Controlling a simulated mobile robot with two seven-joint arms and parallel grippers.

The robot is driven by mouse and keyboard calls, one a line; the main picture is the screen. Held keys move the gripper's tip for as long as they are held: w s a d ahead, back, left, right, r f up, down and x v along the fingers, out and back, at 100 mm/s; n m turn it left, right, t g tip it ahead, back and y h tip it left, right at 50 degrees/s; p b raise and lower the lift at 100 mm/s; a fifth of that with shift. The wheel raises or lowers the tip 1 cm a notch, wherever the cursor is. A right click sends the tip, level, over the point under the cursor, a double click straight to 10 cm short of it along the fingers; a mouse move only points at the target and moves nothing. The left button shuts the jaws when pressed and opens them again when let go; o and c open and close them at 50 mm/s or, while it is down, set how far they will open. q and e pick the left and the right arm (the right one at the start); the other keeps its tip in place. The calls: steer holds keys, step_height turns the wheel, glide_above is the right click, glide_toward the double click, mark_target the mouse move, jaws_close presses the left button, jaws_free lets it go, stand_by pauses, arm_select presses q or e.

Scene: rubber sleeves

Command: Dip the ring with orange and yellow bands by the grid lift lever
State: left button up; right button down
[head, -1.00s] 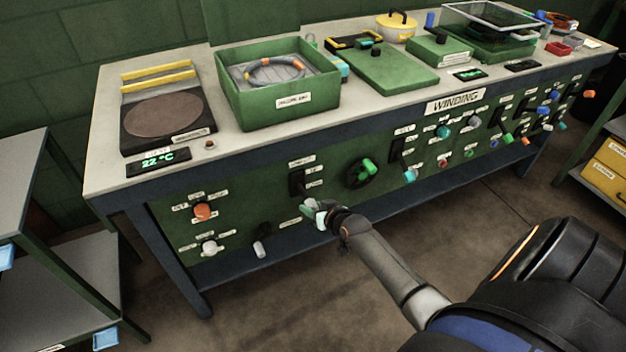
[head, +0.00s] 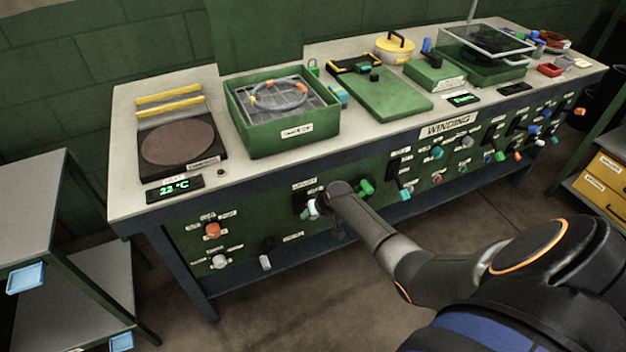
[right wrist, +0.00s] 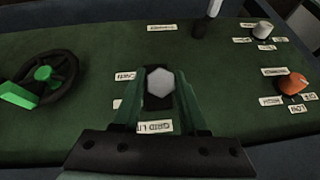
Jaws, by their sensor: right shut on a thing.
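The ring with orange and yellow bands (head: 279,96) is grey and lies on a wire grid (head: 316,102) inside the green open box (head: 262,137) on the bench. The grid's bars show clearly. My right gripper (head: 314,207) is at the front panel below the box. In the right wrist view my right gripper (right wrist: 158,84) is shut around the grid lift lever, whose pale hexagonal knob (right wrist: 159,82) shows between the fingers. A partly hidden label (right wrist: 154,127) starting "GRID LI" is beside it. My left gripper is out of view.
Orange (head: 212,230) and white (head: 219,261) knobs sit on the panel to the left. A round hotplate (head: 177,142) and a 22 °C display (head: 174,188) are left of the box.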

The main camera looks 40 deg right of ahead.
stand_by(0.4)
steer(key=shift+c, duration=2.2)
jaws_free()
steer(key=shift+r, duration=0.1)
steer(key=p+v, duration=0.4)
steer(key=v, duration=0.8)
steer(key=shift+r, duration=0.2)
steer(key=s+a+f+n+t+y, duration=0.1)
steer(key=s+a+f+n, duration=0.15)
steer(key=s+a, duration=0.25)
steer(key=s+a+f+n, duration=0.1)
steer(key=s+a+f, duration=0.3)
steer(key=s+a, duration=0.15)
steer(key=s+a+r+n+t+y, duration=0.1)
steer(key=s+a+r+n+t, duration=0.1)
steer(key=s+a, duration=0.6)
steer(key=a, duration=0.3)
steer(key=shift+s+r+y, duration=0.2)
steer(key=shift+s+y, duration=0.05)
steer(key=shift+y, duration=0.15)
